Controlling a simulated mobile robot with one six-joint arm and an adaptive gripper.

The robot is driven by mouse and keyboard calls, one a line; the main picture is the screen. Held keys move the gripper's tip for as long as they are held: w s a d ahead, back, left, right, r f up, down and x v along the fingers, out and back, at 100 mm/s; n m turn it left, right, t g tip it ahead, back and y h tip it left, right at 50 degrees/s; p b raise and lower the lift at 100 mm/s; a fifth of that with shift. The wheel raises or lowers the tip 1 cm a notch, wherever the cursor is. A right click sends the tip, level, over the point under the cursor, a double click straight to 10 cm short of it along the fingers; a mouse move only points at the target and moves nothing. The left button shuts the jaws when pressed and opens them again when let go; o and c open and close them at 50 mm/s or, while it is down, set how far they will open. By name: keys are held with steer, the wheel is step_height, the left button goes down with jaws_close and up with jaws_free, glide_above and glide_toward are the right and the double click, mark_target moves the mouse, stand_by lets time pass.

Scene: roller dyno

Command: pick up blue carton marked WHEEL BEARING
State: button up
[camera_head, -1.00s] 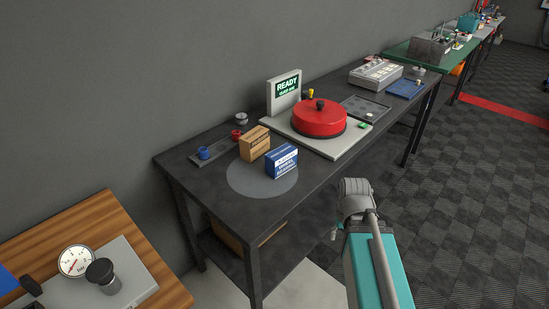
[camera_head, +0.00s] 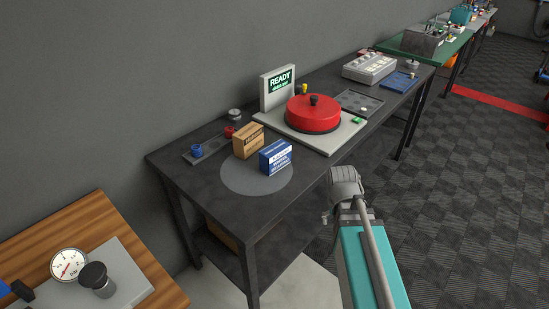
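The blue carton (camera_head: 276,158) with white lettering stands upright on a grey round mat (camera_head: 250,184) on the dark workbench. A tan carton (camera_head: 249,141) stands just behind and left of it. My arm reaches up from the lower right, beside the bench's front edge and to the right of the blue carton. A small part of my gripper (camera_head: 326,216) shows at the left of the wrist, apart from the carton. Its fingers are mostly hidden, so its opening does not show.
A red round lid (camera_head: 313,114) on a pale base stands right of the cartons, before a READY sign (camera_head: 279,87). A small tray (camera_head: 206,148) with blue and red pieces lies left. A wooden table (camera_head: 91,243) with a gauge is at lower left.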

mark_target(274, 148)
steer(key=w+a+r+m+t+h, duration=0.1)
steer(key=w+a+r, duration=0.1)
steer(key=w+a, duration=0.1)
steer(key=w+a+r+m+t+h, duration=0.1)
steer(key=w+a+h, duration=0.1)
steer(key=w+a, duration=0.2)
steer(key=w+a+r+m+t+h+p, duration=0.1)
steer(key=w+a+r+m+t+h, duration=0.1)
steer(key=w+a, duration=0.2)
steer(key=shift+w+a+r, duration=0.2)
steer(key=shift+a+r, duration=0.15)
steer(key=shift+a, duration=0.4)
steer(key=w+a+r+t, duration=0.1)
steer(key=a, duration=0.1)
steer(key=w+a+r+m+t+h, duration=0.1)
steer(key=a, duration=0.2)
steer(key=w+a+r, duration=0.1)
steer(key=a, duration=0.2)
steer(key=shift+r+m+t+h+p, duration=0.35)
steer(key=shift+m+t+h, duration=0.05)
steer(key=w+a+r+m+t+h, duration=0.1)
steer(key=a+r+t, duration=0.2)
steer(key=a, duration=0.6)
steer(key=shift+r+m, duration=0.3)
steer(key=shift+r, duration=0.35)
steer(key=shift+w, duration=0.2)
